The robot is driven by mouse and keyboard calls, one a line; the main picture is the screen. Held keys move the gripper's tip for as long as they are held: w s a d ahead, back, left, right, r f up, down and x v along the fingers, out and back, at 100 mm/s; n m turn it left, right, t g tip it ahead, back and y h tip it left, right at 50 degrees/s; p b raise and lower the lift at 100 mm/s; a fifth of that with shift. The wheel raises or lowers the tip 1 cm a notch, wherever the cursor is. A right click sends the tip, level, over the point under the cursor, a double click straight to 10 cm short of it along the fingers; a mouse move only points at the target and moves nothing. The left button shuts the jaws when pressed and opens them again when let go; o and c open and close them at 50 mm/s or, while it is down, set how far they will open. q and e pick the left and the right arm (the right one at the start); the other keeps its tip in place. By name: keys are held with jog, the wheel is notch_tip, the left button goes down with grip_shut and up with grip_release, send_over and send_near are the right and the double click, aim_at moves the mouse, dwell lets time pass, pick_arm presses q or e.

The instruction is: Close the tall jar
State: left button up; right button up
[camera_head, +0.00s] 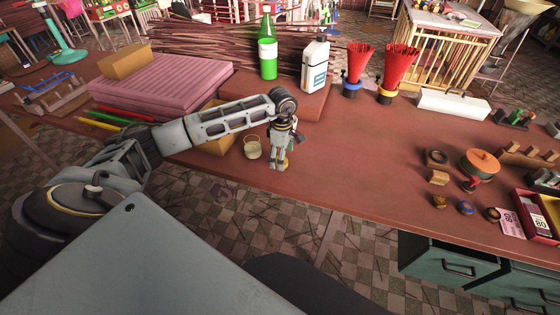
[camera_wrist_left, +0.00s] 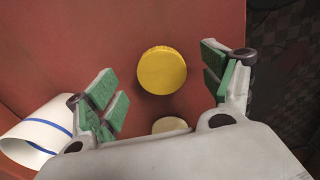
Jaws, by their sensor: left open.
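My left gripper (camera_head: 279,150) points down over the front part of the red-brown table in the head view. In the left wrist view its green-padded fingers (camera_wrist_left: 163,88) are open, with nothing held between them. A round yellow lid-like disc with a ridged edge (camera_wrist_left: 162,70) shows in the gap, below the fingers. A cream round top (camera_wrist_left: 170,125) lies closer to the palm, mostly hidden by my gripper. I cannot tell which of them belongs to the tall jar. In the head view my gripper covers most of this spot. My right gripper is not in view.
A white rounded vessel with a blue stripe (camera_wrist_left: 35,130) is beside the left finger. A green bottle (camera_head: 267,45) and white jug (camera_head: 315,65) stand behind.

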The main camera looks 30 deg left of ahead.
pick_arm(q)
jog(key=shift+f, duration=1)
jog(key=shift+c, duration=0.6)
jog(key=c, duration=0.6)
jog(key=shift+c, duration=0.2)
jog(key=shift+r, duration=0.55)
notch_tip(320, 180, up, 3)
jog(key=shift+r, duration=0.1)
notch_tip(320, 180, up, 4)
jog(key=shift+r+b, duration=0.25)
jog(key=shift+b, duration=0.1)
jog(key=shift+r, duration=0.65)
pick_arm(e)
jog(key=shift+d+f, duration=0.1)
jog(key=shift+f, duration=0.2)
